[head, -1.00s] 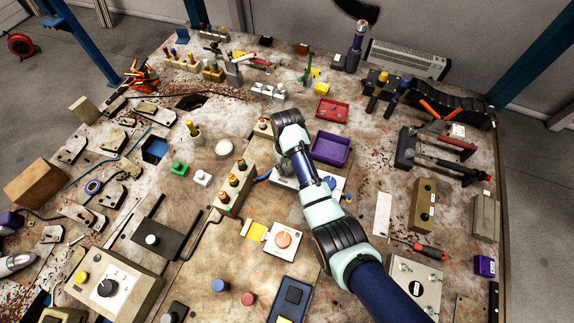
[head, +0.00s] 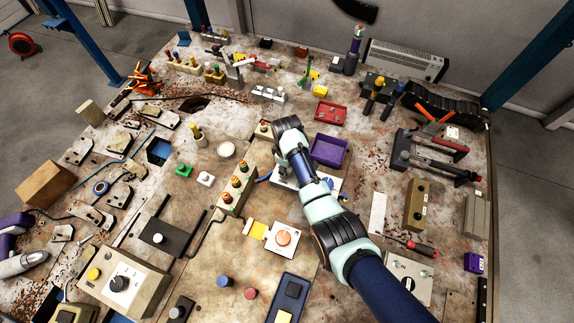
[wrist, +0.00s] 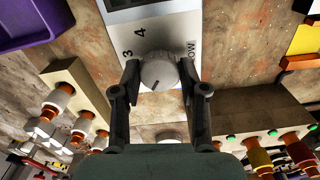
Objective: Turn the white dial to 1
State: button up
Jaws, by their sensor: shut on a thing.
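The white dial (wrist: 157,72) sits on a light control panel (wrist: 200,20) in the wrist view. The figures 3 and 4 show at its upper left, and partly hidden lettering at its right. A small dark mark on the dial points toward the bottom, slightly left. No figure 1 is visible. My gripper (wrist: 160,76) has one finger on each side of the dial and is shut on it. In the head view, the panel (head: 329,191) shows partly below the purple tray, and my arm hides the dial and fingertips.
A purple tray (head: 329,150) lies close behind the panel. A block with orange-topped buttons (head: 236,182) stands to the left. A box with a round orange button (head: 283,238) is in front. The bench is crowded with fixtures.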

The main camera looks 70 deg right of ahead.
jog(key=shift+n+p, duration=0.35)
jog(key=shift+n, duration=0.75)
jog(key=o, duration=1.1)
jog(key=shift+o, duration=0.2)
jog(key=shift+r, duration=0.1)
notch_tip(320, 180, up, 12)
